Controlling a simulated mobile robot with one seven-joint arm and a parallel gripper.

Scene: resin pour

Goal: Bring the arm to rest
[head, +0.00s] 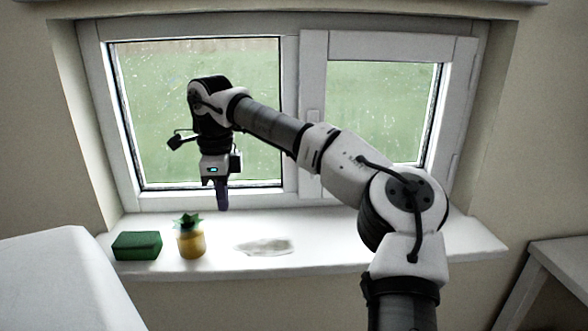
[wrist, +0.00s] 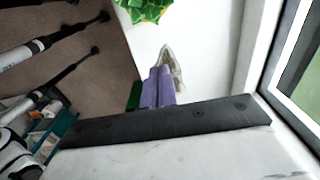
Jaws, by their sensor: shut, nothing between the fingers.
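My gripper (head: 222,208) hangs from the raised arm, pointing down above the windowsill (head: 340,245) in front of the left window pane. Its purple fingers are together with nothing between them, and they also show in the wrist view (wrist: 158,78). In the head view the fingertips appear above the sill objects, apart from them. The arm is bent at the elbow and reaches left across the window.
On the sill stand a green block (head: 138,245), a yellow pineapple-shaped thing (head: 190,242) with green leaves and a flat, clear greyish patch (head: 264,246). The sill's right part is clear.

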